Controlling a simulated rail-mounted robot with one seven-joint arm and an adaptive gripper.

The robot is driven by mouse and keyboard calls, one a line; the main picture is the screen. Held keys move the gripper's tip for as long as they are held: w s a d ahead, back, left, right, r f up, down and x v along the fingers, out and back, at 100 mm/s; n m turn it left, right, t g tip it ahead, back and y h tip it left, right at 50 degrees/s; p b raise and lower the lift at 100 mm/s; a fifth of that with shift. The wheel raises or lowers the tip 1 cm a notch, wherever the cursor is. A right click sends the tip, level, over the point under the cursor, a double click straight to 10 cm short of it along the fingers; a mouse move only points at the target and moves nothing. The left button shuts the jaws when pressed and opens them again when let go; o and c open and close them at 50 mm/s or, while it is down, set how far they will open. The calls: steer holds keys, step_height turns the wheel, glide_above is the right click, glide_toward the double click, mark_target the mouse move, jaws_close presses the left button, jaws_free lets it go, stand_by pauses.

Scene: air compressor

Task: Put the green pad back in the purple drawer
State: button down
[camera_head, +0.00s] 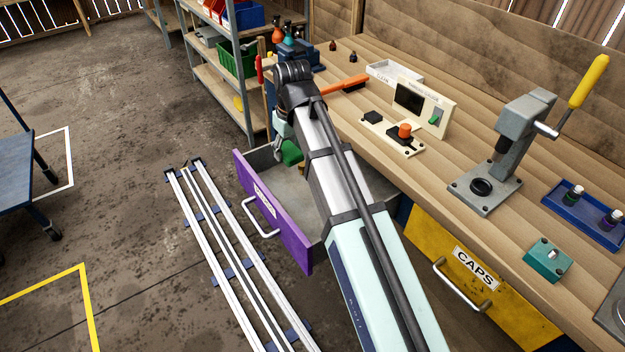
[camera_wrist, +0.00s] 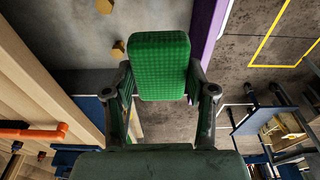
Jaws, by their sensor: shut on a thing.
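The green pad (camera_wrist: 160,62) is a rounded, textured block, upright between the two fingers of my gripper (camera_wrist: 160,88) in the wrist view. My gripper is shut on it. In the head view the green pad (camera_head: 291,153) shows partly, over the far end of the open purple drawer (camera_head: 272,212); my arm hides part of the drawer. The drawer has a purple front, a metal handle and a grey inside. Its purple front (camera_wrist: 205,32) also shows right of the pad in the wrist view. I cannot tell whether the pad touches the drawer floor.
Small yellow pieces (camera_wrist: 118,50) lie in the drawer. The wooden workbench (camera_head: 440,150) beside it carries a lever press (camera_head: 515,135), a control box (camera_head: 420,102) and an orange-handled brush (camera_head: 345,86). A yellow CAPS drawer (camera_head: 480,290) is shut. Rails (camera_head: 235,260) lie on the floor.

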mark_target(294, 206)
steer(key=shift+s+d+f, duration=0.2)
steer(key=shift+f, duration=0.1)
step_height(294, 206, down, 19)
steer(key=shift+d+f+p, duration=0.15)
steer(key=shift+p, duration=0.65)
steer(key=shift+f, duration=0.15)
steer(key=shift+c, duration=1.8)
jaws_free()
step_height(294, 206, up, 12)
steer(key=s, duration=0.1)
steer(key=shift+s+d+b, duration=0.35)
steer(key=shift+d+b, duration=0.1)
